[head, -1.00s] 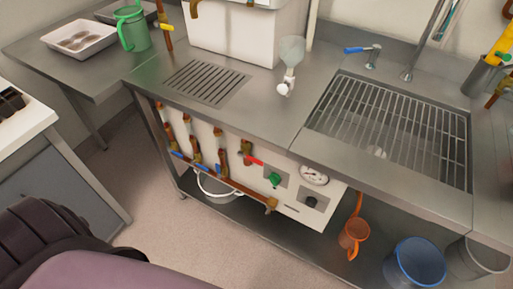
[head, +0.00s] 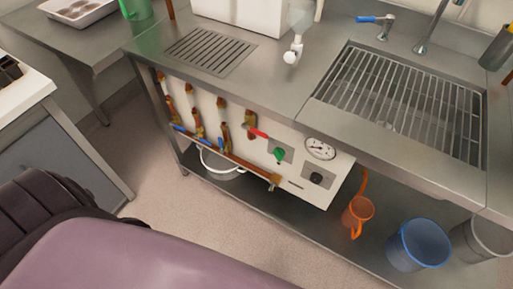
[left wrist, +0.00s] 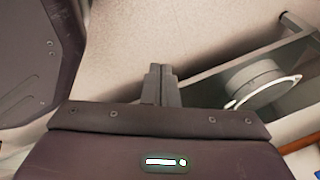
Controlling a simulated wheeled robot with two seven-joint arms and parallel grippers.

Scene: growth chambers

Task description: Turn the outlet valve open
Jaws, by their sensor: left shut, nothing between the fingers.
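A white panel (head: 300,146) under the steel counter carries several brass pipes and valves. One valve has a red lever (head: 258,133) near the panel's middle. Blue levers (head: 183,130) sit lower left, along a copper pipe (head: 240,163). A green knob (head: 279,153) is right of the red lever. No label shows which is the outlet valve. My left gripper (left wrist: 162,84) shows in the left wrist view, its two fingers together and empty, apart from the panel. In the head view, my arm fills the lower left and the fingers are out of sight.
A round gauge (head: 320,148) and a black knob (head: 316,179) are right of the valves. A white pot (head: 222,165) stands on the lower shelf; it also shows in the left wrist view (left wrist: 262,82). An orange jug (head: 358,214) and blue bucket (head: 418,245) are at right.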

